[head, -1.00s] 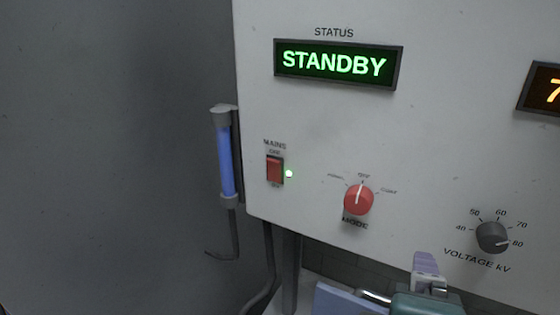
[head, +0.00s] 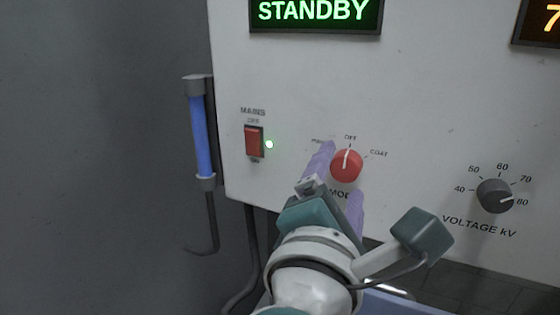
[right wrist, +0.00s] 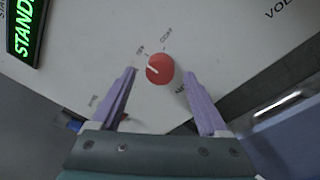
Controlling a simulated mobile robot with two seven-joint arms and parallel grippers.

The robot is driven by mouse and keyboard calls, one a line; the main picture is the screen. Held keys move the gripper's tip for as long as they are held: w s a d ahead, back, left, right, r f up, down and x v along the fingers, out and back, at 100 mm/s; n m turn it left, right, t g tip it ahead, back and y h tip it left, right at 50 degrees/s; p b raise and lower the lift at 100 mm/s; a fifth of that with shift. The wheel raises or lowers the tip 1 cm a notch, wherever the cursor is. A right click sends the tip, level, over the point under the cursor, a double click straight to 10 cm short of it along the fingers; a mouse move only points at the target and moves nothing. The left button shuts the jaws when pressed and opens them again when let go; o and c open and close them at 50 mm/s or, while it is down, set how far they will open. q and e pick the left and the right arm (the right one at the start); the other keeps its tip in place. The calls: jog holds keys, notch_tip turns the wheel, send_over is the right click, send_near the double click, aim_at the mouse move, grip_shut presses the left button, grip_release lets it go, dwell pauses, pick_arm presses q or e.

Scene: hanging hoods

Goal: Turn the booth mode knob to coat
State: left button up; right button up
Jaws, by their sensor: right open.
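The red mode knob (head: 346,166) is on the pale panel, with its white pointer line up toward OFF; COAT is printed to its upper right. In the right wrist view the knob (right wrist: 160,69) shows ahead of and between my two fingers. My right gripper (head: 341,178) is open, its purple fingers reaching up toward the knob, one at its left and one below right. In the right wrist view my right gripper (right wrist: 160,80) holds nothing; I cannot tell whether a finger touches the knob. My left gripper is not in view.
The red mains switch (head: 254,142) with a lit green lamp (head: 269,144) is left of the knob. The grey voltage knob (head: 495,195) is to the right. The status display (head: 315,12) reads STANDBY. A blue tube (head: 201,136) hangs at the panel's left edge.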

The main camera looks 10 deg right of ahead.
jog(key=shift+w+d, duration=0.2)
jog(key=shift+w, duration=0.15)
grip_shut()
dwell(0.5)
